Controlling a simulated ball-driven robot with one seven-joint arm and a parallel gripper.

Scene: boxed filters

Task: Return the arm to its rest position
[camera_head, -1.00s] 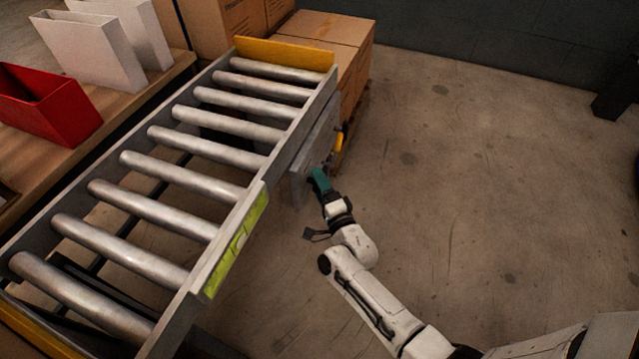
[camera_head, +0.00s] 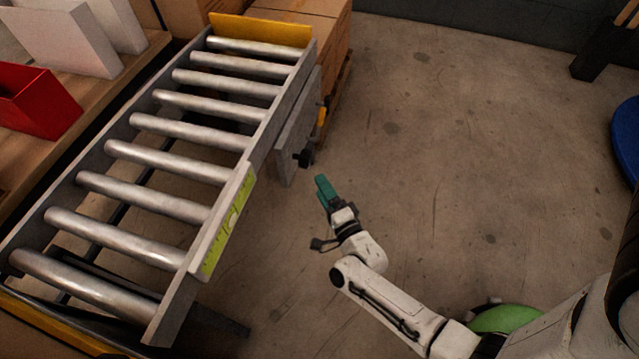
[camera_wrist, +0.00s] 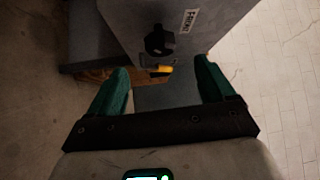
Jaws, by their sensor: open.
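My gripper (camera_head: 321,184) has green fingers and is at the end of my white arm, over bare floor to the right of the roller conveyor. In the wrist view my gripper (camera_wrist: 165,80) is open, with nothing between its fingers. Beyond the fingertips is a grey panel (camera_wrist: 205,22) with a black knob (camera_wrist: 158,41) and a small yellow part (camera_wrist: 161,70). In the head view the panel (camera_head: 290,145) is fixed at the conveyor's side, and the black knob (camera_head: 303,158) is apart from my gripper.
The roller conveyor (camera_head: 262,140) runs along the left, with a yellow-green plate (camera_head: 228,222) on its near side. Cardboard boxes (camera_head: 330,40) stand at its far end. A red bin (camera_head: 40,105) is on a wooden shelf at left. The concrete floor (camera_head: 480,150) to the right is open.

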